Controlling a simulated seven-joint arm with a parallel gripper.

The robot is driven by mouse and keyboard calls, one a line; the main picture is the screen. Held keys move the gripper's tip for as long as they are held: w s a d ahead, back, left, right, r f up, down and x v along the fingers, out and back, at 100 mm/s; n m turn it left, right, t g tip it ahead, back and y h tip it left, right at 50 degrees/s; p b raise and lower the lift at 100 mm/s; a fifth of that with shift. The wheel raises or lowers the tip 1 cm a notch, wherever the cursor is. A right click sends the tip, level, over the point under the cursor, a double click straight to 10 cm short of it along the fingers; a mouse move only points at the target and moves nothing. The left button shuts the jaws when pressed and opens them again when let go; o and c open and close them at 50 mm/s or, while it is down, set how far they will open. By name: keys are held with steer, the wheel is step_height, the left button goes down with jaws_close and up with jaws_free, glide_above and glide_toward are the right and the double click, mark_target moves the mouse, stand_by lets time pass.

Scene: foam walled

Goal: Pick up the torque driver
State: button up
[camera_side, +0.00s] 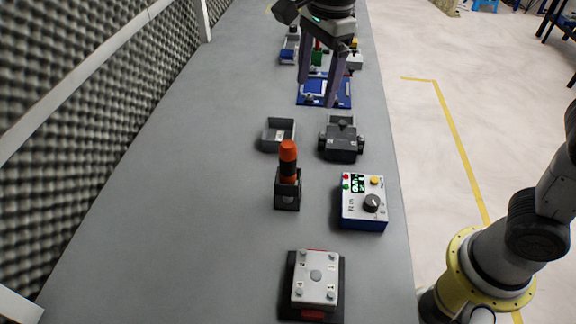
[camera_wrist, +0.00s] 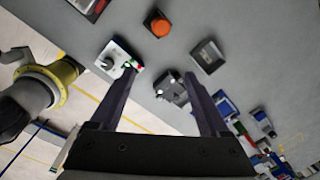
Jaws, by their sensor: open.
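The torque driver (camera_side: 288,162) looks to be the orange-topped tool with a dark lower part. It stands upright in a small black holder (camera_side: 287,193) near the middle of the grey bench. In the wrist view its orange top (camera_wrist: 158,23) shows near the top edge, beyond the fingertips. My gripper (camera_side: 317,102) is open and empty, above the bench and farther back than the driver. In the wrist view its two dark fingers (camera_wrist: 163,78) stand wide apart with nothing between their tips. The driver's lower end is hidden in the holder.
A control box (camera_side: 363,203) stands right of the driver. A dark open bin (camera_side: 278,135) and a dark clamp-like fixture (camera_side: 342,141) stand behind it. A silver plate fixture (camera_side: 316,278) sits in front. A foam wall (camera_side: 90,95) runs along the left. Bench left of the driver is clear.

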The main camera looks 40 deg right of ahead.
steer(key=n+g, duration=0.1)
glide_above(294, 144)
step_height(294, 144, down, 5)
steer(key=shift+d+r, duration=0.1)
steer(key=shift+f, duration=0.35)
step_height(294, 144, down, 7)
steer(key=shift+f, duration=0.2)
steer(key=shift+w+a+f, duration=0.15)
steer(key=shift+f, duration=0.75)
steer(key=shift+w+a+f, duration=0.1)
steer(key=shift+a+f, duration=0.1)
steer(key=shift+f, duration=0.75)
steer(key=shift+w+a+f, duration=0.15)
steer(key=shift+f, duration=0.75)
steer(key=shift+r, duration=0.1)
jaws_close()
